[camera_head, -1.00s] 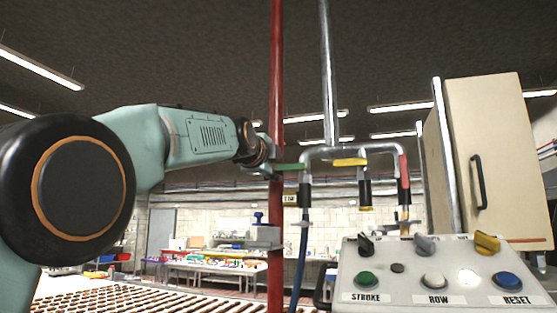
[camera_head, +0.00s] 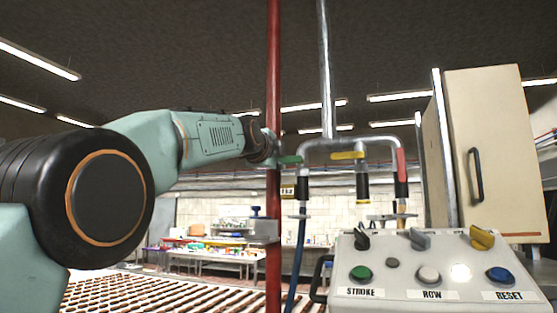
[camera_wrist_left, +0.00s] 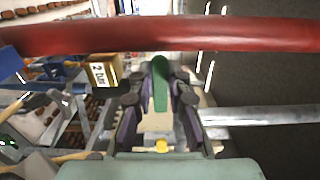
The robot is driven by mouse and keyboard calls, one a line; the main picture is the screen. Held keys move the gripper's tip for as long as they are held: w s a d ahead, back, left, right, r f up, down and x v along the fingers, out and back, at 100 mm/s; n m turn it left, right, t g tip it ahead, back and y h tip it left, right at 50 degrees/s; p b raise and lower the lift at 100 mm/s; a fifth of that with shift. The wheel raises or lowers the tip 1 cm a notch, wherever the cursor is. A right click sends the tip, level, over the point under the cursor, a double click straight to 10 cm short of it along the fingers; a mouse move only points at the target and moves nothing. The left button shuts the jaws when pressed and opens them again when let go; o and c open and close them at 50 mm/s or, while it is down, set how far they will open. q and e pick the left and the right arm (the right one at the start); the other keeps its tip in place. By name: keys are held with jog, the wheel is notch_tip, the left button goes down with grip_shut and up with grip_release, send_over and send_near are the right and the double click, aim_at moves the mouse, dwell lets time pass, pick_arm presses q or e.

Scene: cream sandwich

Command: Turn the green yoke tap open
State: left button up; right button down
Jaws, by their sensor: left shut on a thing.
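The green yoke tap (camera_head: 290,160) is a short green lever at the left end of the grey pipe yoke (camera_head: 322,145), above a black valve body and a blue hose. In the left wrist view the green lever (camera_wrist_left: 160,84) stands upright in the picture between both fingers. My left gripper (camera_wrist_left: 158,100) is shut on it. In the head view my left gripper (camera_head: 272,150) is partly hidden by the red pole. The yellow tap (camera_head: 347,155) lies level, and the red tap (camera_head: 401,164) hangs along its pipe. My right gripper is not in view.
A red vertical pole (camera_head: 273,90) stands very close to my left gripper, and it crosses the left wrist view (camera_wrist_left: 160,35). A control box (camera_head: 430,265) with buttons and switches is at lower right. A beige cabinet (camera_head: 500,150) stands behind it. A slatted conveyor (camera_head: 150,292) lies at lower left.

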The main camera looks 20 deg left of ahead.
pick_arm(q)
jog(key=shift+a, duration=0.1)
grip_shut()
jog(key=d+f+n+p, duration=0.1)
jog(key=n, duration=0.5)
jog(key=d+f+n+p, duration=0.1)
jog(key=d+f+n, duration=0.1)
jog(key=n, duration=0.4)
jog(key=d+f+n+p, duration=0.1)
jog(key=d+f+n, duration=0.1)
jog(key=n, duration=0.4)
jog(key=shift+f+p, duration=0.15)
jog(key=shift+p, duration=0.15)
jog(key=shift+f, duration=0.1)
jog(key=shift+o, duration=2)
grip_release()
jog(key=o, duration=0.3)
jog(key=shift+r, duration=0.25)
